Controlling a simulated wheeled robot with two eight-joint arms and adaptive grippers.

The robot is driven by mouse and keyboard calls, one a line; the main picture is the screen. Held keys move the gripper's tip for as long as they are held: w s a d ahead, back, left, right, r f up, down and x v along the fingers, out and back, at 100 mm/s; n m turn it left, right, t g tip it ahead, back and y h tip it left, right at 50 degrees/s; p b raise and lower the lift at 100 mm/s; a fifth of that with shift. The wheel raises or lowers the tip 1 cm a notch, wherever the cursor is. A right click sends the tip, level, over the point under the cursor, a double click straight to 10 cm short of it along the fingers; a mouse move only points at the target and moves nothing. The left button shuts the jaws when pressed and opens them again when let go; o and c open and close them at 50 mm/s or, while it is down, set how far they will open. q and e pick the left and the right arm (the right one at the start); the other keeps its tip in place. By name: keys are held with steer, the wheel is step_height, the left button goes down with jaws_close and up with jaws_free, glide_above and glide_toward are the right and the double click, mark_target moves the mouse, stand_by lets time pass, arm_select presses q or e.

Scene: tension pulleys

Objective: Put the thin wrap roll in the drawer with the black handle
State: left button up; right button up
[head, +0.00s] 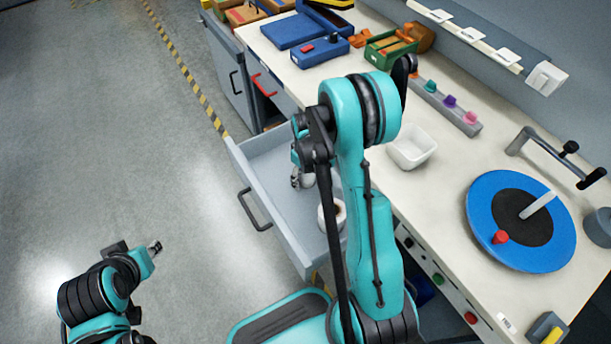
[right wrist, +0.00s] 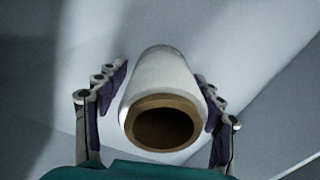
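In the right wrist view a white wrap roll (right wrist: 160,78) with a brown hollow core stands between the two fingers of my right gripper (right wrist: 160,90). A gap shows at its left side; the right finger is very close to it. In the head view my right gripper (head: 302,181) points down inside the open grey drawer (head: 283,225) with the black handle (head: 253,210). A white roll with a brown end (head: 332,216) also stands in this drawer, partly behind my arm; I cannot tell if it is the same roll. My left gripper (head: 156,248) is over the floor, away from everything.
A drawer with a red handle (head: 263,85) and a grey cabinet door are beyond. On the worktop are a white bowl (head: 411,147), a blue turntable (head: 482,215), and blue and green boxes. The floor at left is clear.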

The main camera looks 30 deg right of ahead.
steer(key=shift+r, duration=0.25)
steer(key=s+a+r+m+t+p, duration=0.1)
steer(key=s+a+r+p, duration=0.1)
steer(key=r, duration=0.6)
steer(key=s+a+r+t+p, duration=0.1)
steer(key=s+a+r+p, duration=0.1)
steer(key=r, duration=0.6)
steer(key=s+a+r+m+t+p, duration=0.1)
steer(key=s+a+r+p, duration=0.1)
steer(key=r, duration=0.6)
steer(key=s+a+r+m+t, duration=0.1)
steer(key=s+a+r+t, duration=0.3)
steer(key=s, duration=0.4)
steer(key=shift+s+a+r+m, duration=0.2)
steer(key=shift+s+r+m, duration=0.1)
steer(key=shift+r+m, duration=0.1)
